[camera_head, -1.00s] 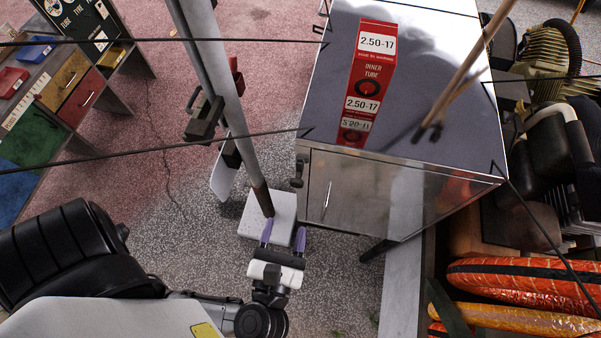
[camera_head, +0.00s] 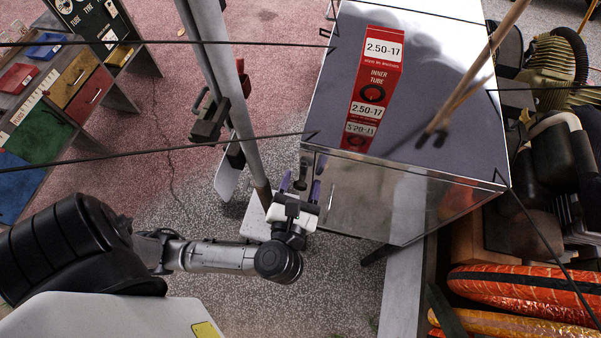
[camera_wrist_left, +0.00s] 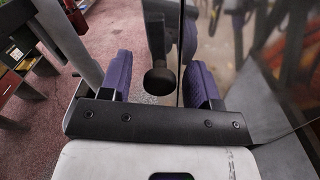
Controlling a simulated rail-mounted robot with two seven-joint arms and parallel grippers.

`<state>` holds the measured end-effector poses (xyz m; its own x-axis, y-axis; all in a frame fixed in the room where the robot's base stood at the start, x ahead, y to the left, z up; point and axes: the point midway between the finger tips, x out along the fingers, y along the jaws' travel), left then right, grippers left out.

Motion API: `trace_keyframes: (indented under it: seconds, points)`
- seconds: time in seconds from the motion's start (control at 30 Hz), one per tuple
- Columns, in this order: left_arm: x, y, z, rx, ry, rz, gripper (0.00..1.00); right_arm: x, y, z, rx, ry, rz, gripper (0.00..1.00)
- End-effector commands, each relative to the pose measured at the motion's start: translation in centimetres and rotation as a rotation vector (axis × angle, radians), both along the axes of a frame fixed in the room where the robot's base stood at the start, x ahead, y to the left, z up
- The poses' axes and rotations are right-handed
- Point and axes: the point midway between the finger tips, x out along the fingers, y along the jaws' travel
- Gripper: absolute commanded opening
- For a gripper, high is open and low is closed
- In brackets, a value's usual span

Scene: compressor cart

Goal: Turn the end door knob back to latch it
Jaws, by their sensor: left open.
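The door knob (camera_wrist_left: 160,80) is dark and round on a dark stem. In the left wrist view it sits between the two purple fingers, with room on both sides. My left gripper (camera_head: 300,187) is open at the near left corner of the shiny metal cabinet (camera_head: 360,200). It also shows in the left wrist view (camera_wrist_left: 160,88), with its fingers around the knob and not visibly touching it. In the head view a dark fitting at this corner is mostly hidden by the gripper. My right gripper is not in view.
A red inner tube box (camera_head: 372,85) stands on the cabinet top. A grey post (camera_head: 228,85) with a dark clamp (camera_head: 208,120) rises just left of the gripper. Thin dark cables cross the view. Orange rolls (camera_head: 520,290) lie at right. Speckled floor is open at left.

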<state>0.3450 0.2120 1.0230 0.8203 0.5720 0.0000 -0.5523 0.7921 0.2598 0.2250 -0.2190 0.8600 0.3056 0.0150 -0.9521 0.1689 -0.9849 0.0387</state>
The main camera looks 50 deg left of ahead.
Motion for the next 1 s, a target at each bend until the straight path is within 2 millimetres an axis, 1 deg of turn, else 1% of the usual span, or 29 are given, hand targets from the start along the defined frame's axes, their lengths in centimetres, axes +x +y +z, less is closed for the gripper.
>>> trace_keyframes:
  seconds: [0.13, 0.63, 0.67, 0.87, 1.0]
  points:
    - [0.0, 0.0, 0.0, 0.0, 0.0, 0.0, 0.56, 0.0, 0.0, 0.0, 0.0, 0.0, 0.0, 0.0]
    - [0.0, 0.0, 0.0, 0.0, 0.0, 0.0, 0.09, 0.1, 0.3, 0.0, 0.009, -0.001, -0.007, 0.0]
    - [0.0, 0.0, 0.0, 0.0, 0.0, 0.0, 0.07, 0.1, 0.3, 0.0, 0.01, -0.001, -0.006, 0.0]
    - [0.0, 0.0, 0.2, 0.016, 0.011, 0.0, 0.07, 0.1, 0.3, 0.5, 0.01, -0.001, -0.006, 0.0]
    - [0.0, 0.0, 0.4, 0.062, 0.047, 0.002, 0.07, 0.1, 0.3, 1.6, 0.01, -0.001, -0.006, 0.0]
